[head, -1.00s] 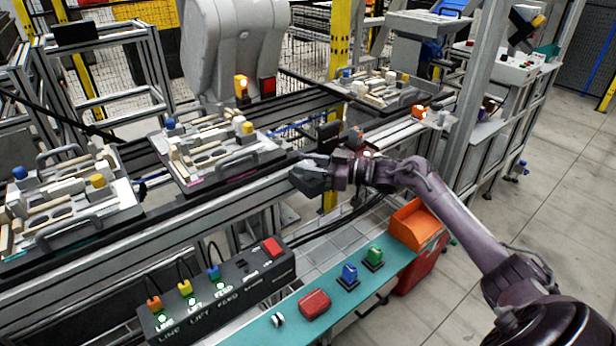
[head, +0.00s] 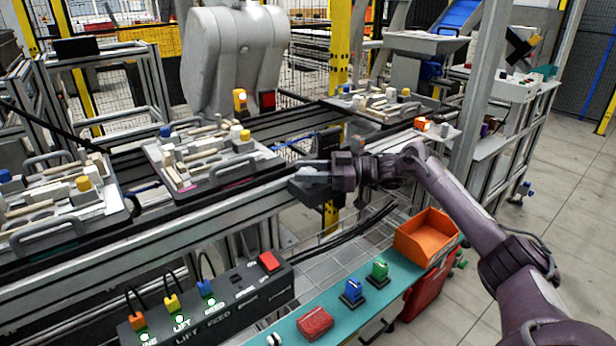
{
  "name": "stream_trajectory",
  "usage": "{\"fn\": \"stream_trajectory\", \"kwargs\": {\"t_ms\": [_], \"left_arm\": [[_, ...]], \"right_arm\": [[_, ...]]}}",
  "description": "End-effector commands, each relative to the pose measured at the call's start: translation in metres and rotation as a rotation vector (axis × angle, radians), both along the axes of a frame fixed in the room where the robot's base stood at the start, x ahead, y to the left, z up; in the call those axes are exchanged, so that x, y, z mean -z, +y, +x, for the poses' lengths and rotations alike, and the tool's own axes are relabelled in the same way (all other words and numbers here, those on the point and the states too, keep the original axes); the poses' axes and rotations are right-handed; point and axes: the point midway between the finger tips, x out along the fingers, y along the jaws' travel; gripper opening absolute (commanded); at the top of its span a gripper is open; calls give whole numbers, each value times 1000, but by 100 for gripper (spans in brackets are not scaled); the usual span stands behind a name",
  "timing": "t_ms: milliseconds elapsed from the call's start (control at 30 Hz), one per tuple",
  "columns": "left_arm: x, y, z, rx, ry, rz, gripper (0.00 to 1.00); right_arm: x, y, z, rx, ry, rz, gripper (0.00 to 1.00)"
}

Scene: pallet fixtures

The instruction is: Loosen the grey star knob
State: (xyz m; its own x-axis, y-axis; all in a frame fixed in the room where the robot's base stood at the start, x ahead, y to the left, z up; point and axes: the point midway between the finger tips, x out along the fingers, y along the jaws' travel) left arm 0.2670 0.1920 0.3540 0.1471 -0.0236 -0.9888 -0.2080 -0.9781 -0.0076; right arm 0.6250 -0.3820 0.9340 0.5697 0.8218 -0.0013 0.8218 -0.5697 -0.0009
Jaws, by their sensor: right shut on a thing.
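My right gripper (head: 308,180) is at the near edge of the conveyor rail, just right of the middle pallet fixture (head: 262,162). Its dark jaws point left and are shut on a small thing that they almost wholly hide. I take this to be the grey star knob, but its star shape does not show. My right arm reaches in from the lower right. My left gripper is not in view.
Another pallet fixture (head: 30,235) stands at the left and one (head: 375,112) farther back. Below the rail are a black control box (head: 225,305) with a red button (head: 270,261), and a teal shelf (head: 330,298) with an orange bin (head: 425,238).

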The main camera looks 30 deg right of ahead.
Motion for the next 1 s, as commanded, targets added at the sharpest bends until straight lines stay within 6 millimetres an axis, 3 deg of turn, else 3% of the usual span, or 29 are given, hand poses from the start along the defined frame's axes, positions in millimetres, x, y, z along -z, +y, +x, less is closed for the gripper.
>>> {"fn": "stream_trajectory", "kwargs": {"t_ms": [533,567,700,1000], "left_arm": [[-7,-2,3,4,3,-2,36],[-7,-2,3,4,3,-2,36],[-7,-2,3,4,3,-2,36],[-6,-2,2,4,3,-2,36]], "right_arm": [[-4,-1,1,-4,-11,0,14],[-4,-1,1,-4,-11,0,41],[-4,-1,1,-3,-9,0,59],[-3,-2,2,0,-10,-1,59]]}}
